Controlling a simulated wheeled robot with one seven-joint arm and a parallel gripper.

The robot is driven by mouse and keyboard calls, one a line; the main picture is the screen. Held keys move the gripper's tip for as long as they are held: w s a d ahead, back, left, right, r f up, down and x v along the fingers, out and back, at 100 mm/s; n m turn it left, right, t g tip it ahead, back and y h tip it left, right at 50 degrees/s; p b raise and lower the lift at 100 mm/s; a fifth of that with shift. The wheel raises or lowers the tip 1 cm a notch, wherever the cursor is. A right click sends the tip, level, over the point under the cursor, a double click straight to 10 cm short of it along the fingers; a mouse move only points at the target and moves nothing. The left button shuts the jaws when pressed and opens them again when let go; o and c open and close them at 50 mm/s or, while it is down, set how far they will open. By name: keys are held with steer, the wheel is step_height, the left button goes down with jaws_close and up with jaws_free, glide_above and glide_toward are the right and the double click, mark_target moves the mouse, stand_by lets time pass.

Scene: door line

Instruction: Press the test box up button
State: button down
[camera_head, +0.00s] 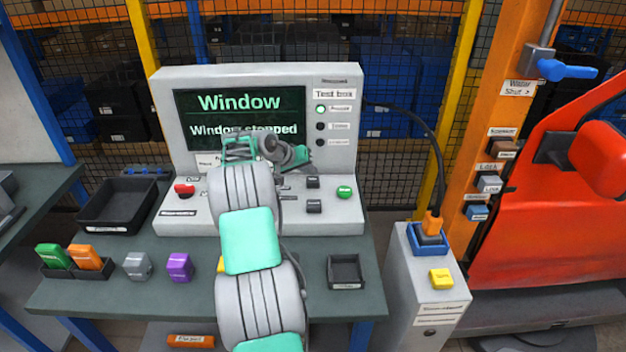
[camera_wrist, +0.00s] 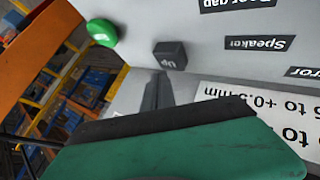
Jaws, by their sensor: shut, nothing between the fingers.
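The grey test box (camera_head: 340,90) stands at the back of the bench. Its screen (camera_head: 240,117) reads "Window" and "Window stopped". On its sloped panel are two small dark buttons, an upper one (camera_head: 313,182) and a lower one (camera_head: 314,206); their labels are too small to read there. In the wrist view, the dark Up button (camera_wrist: 170,55) shows upside down, uncovered. My gripper (camera_head: 303,157) is shut and empty, above and slightly left of these buttons. In the wrist view, the gripper (camera_wrist: 165,115) fills the bottom, apart from the Up button.
A green button (camera_head: 345,192) is right of the dark buttons, and a red button (camera_head: 184,189) is at the panel's left. A black tray (camera_head: 118,208) and small blocks are on the bench. A grey pedestal (camera_head: 425,285) and red door (camera_head: 550,210) stand right.

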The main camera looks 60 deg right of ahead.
stand_by(0.7)
steer(key=shift+f, duration=0.45)
